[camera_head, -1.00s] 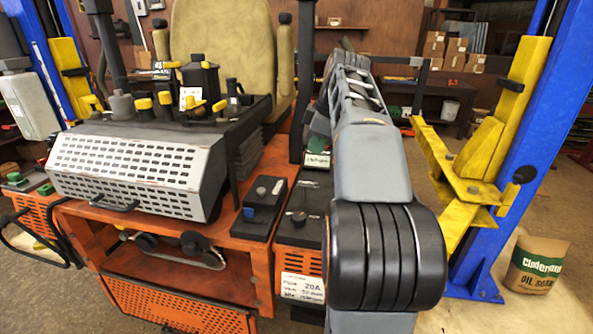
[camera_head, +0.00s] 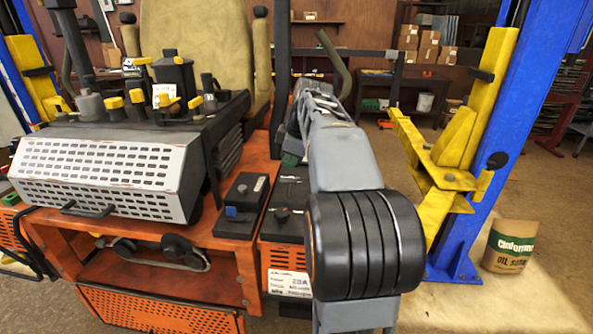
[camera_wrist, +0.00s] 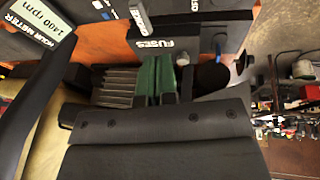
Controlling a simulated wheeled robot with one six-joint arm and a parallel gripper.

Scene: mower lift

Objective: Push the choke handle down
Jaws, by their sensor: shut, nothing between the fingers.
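I cannot pick out the choke handle for certain. In the head view, a black panel (camera_head: 282,230) with a small dark knob (camera_head: 282,213) lies just left of my grey arm, and the arm covers what is behind it. In the wrist view, a short pale lever (camera_wrist: 140,20) stands beside a label reading FUSES. My gripper (camera_wrist: 165,88) shows in the middle of the wrist view, its green and black fingers shut and empty. Its tips are near the dark panel edge; I cannot tell whether they touch anything. The head view does not show the fingertips clearly.
The mower's perforated white cover (camera_head: 105,178) and yellow-capped levers are at left, with the tan seat (camera_head: 200,50) behind. A black box with a blue knob (camera_head: 231,211) sits left of the panel. A blue lift post (camera_head: 510,110) with yellow arms stands at right.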

